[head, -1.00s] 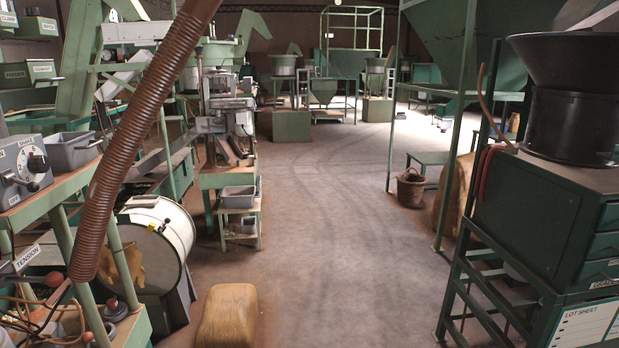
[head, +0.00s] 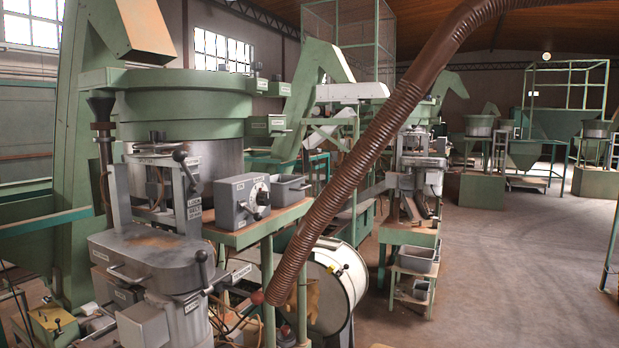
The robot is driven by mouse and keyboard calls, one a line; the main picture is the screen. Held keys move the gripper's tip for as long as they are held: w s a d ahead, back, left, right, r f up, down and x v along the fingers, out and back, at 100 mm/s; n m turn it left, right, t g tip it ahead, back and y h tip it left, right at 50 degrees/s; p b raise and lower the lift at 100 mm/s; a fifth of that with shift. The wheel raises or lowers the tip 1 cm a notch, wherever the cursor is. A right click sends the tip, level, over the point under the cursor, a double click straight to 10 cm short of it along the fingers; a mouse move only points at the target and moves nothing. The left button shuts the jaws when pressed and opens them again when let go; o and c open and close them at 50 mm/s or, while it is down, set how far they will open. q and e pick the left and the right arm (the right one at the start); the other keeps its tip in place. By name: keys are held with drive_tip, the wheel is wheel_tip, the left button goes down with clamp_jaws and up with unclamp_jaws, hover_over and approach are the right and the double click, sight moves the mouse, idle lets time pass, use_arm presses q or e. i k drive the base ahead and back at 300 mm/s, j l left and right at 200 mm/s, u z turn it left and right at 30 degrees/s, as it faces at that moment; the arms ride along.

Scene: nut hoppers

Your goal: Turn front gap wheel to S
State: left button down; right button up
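I cannot make out a wheel marked as the front gap wheel, or a letter S. At the near left a grey machine (head: 150,258) has a rounded top and upright posts. Most small labels are too small to read. Neither of my grippers shows.
A brown corrugated hose (head: 385,140) slants across the view in front of the stand. A white drum (head: 335,285) is below it. A green hopper bowl (head: 180,105) stands behind the machine. Open concrete floor (head: 500,270) lies to the right.

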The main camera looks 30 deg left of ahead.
sight(157, 146)
drive_tip(key=j+u, duration=0.1)
drive_tip(key=u, duration=0.3)
drive_tip(key=j+u, duration=0.1)
drive_tip(key=u, duration=0.3)
drive_tip(key=j+u, duration=0.15)
drive_tip(key=u, duration=0.3)
drive_tip(key=k, duration=0.05)
